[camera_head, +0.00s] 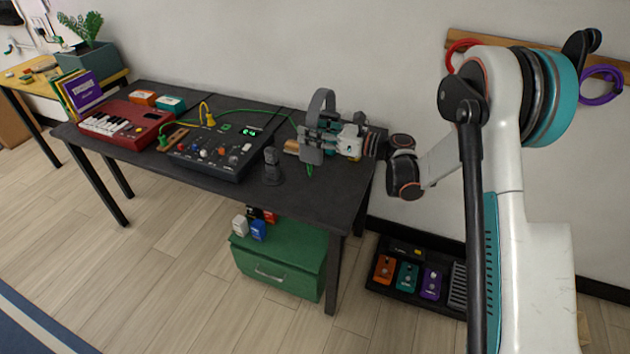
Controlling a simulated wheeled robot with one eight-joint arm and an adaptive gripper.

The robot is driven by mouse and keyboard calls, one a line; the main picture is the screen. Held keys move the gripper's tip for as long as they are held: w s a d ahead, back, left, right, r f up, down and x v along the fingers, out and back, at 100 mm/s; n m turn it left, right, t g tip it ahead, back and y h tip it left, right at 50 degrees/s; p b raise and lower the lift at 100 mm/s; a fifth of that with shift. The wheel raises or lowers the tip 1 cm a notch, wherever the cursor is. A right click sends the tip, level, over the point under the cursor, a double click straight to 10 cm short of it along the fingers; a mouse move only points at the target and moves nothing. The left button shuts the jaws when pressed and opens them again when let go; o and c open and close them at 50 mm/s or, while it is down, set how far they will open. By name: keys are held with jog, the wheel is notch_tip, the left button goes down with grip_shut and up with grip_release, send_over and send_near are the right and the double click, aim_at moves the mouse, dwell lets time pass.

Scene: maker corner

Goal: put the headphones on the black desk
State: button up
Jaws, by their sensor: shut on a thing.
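The grey headphones (311,152) are upright over the right end of the black desk (225,188), with the headband arched at the top and one cup facing me. My gripper (328,137) reaches in from the right and is shut on them. The fingers are partly hidden behind the near cup. I cannot tell whether the headphones touch the desk top or hang just above it.
A black mixer (215,150) with knobs and cables, a red keyboard (122,127) and a small dark upright object (272,167) stand on the desk. Bare desk top lies in front of the headphones. A green drawer box (280,262) and a pedal tray (410,298) are on the floor.

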notch_tip(320, 180, down, 16)
jog(key=b, duration=0.5)
jog(key=o, duration=1.2)
jog(key=shift+f, duration=0.1)
jog(key=shift+o, duration=0.2)
